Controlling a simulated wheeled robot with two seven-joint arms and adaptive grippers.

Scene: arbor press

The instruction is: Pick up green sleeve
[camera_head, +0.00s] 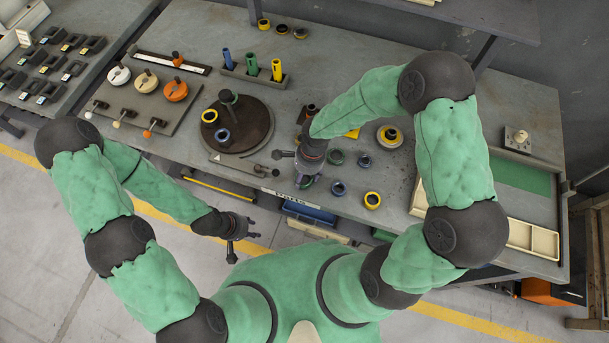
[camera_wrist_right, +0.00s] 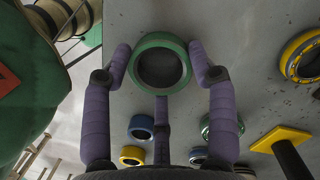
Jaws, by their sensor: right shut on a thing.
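The green sleeve (camera_wrist_right: 160,47) is a dark green ring with its opening facing the camera in the right wrist view. My right gripper (camera_wrist_right: 160,72) has its purple-grey fingers against both sides of it, with a third finger below. In the head view my right gripper (camera_head: 308,172) points down over the front middle of the bench and mostly hides the held ring.
A dark round turntable (camera_head: 250,137) with rings is to the left. A rack of colored cylinders (camera_head: 253,73) stands behind. A cream tray (camera_head: 532,240) is at right.

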